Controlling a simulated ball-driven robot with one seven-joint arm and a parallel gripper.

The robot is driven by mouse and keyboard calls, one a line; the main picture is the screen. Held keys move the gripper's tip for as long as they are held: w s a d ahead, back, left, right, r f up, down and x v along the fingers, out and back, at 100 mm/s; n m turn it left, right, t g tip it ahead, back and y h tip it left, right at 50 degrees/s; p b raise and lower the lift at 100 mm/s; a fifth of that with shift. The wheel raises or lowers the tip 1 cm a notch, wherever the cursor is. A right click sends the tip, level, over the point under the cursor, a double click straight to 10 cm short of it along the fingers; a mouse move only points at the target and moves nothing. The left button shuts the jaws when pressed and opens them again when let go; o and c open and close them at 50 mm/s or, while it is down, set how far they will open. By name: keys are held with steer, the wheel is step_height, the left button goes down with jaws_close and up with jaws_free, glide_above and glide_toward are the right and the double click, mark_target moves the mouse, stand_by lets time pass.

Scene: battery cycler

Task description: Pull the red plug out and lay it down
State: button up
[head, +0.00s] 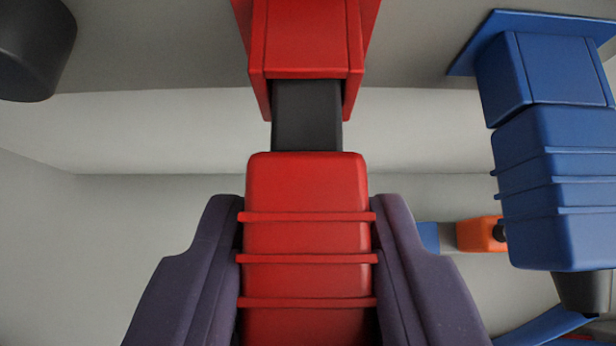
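The red plug (307,238) is a ribbed red block in the middle of the head view. My gripper (307,225) has its two dark purple fingers on either side of the plug, touching its ribs, and is shut on it. A dark grey tongue (307,115) joins the plug's far end to the red socket (306,40) at the top. Part of the tongue shows between plug and socket, so there is a gap between the two red bodies. The near end of the plug is cut off by the picture's edge.
A blue plug (553,185) sits in a blue socket (545,70) at the right. An orange block (480,234) and a blue strip (550,326) lie behind and below it. A dark round part (35,45) is at the upper left. The left side is clear.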

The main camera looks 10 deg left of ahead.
steer(key=shift+s+d+p, duration=0.2)
steer(key=shift+s+p, duration=0.05)
steer(key=shift+s, duration=0.75)
steer(key=shift+s+d+p, duration=0.15)
steer(key=shift+s+p, duration=0.1)
steer(key=shift+s, duration=0.7)
steer(key=s+f+b, duration=0.1)
steer(key=f, duration=0.2)
steer(key=s+f+m+h+b, duration=0.1)
steer(key=f+b, duration=0.1)
steer(key=f, duration=0.1)
steer(key=s+f+m+b, duration=0.1)
steer(key=f+b, duration=0.1)
steer(key=f, duration=0.1)
steer(key=shift+s+a+f, duration=0.3)
steer(key=shift+a, duration=0.05)
steer(key=shift+s+d+f+h, duration=0.1)
steer(key=shift+s+h, duration=0.05)
steer(key=shift+h, duration=0.25)
steer(key=shift+s+d, duration=0.1)
